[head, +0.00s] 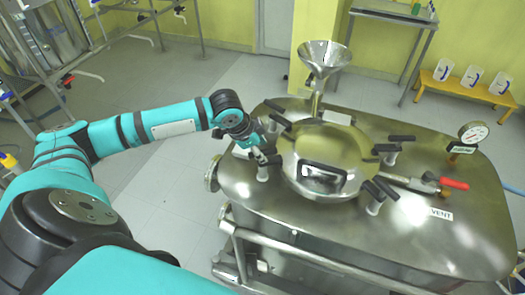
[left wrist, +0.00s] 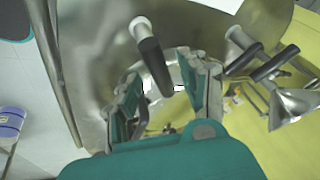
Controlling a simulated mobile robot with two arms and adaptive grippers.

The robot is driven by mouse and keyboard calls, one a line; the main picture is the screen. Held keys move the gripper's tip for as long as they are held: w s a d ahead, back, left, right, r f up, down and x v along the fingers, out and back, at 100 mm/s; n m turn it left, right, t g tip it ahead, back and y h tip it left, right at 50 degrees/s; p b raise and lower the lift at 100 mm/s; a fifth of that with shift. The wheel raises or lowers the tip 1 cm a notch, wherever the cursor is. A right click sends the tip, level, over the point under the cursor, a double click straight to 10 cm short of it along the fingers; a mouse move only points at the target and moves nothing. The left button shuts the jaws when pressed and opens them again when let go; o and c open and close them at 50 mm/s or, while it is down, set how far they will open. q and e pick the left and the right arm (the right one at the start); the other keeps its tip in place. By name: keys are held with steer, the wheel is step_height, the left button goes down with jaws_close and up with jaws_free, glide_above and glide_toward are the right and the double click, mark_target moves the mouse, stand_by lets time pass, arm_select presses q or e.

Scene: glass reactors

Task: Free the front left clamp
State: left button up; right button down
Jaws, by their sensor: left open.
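The round steel lid (head: 318,150) sits on top of the steel reactor (head: 440,225), with black-handled clamps around its rim. The front left clamp (head: 262,173) stands at the lid's left edge on a pale post, its upper part partly hidden by my gripper. My left gripper (head: 256,152) is right at this clamp. In the left wrist view, a black clamp handle (left wrist: 152,62) with a pale end reaches between the two open fingers of my left gripper (left wrist: 168,88). I cannot tell whether a finger touches it. My right gripper is not in view.
Other clamps stand close by at the back left (head: 279,118), right (head: 388,149) and front right (head: 376,195). A steel funnel (head: 325,58) rises behind the lid. A red-handled valve (head: 452,183) and a gauge (head: 473,133) are on the right. Floor left of the reactor is clear.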

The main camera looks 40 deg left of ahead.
arm_select(q)
steer(key=shift+x, duration=1.45)
steer(key=shift+c, duration=0.4)
steer(key=shift+r, duration=0.1)
jaws_close()
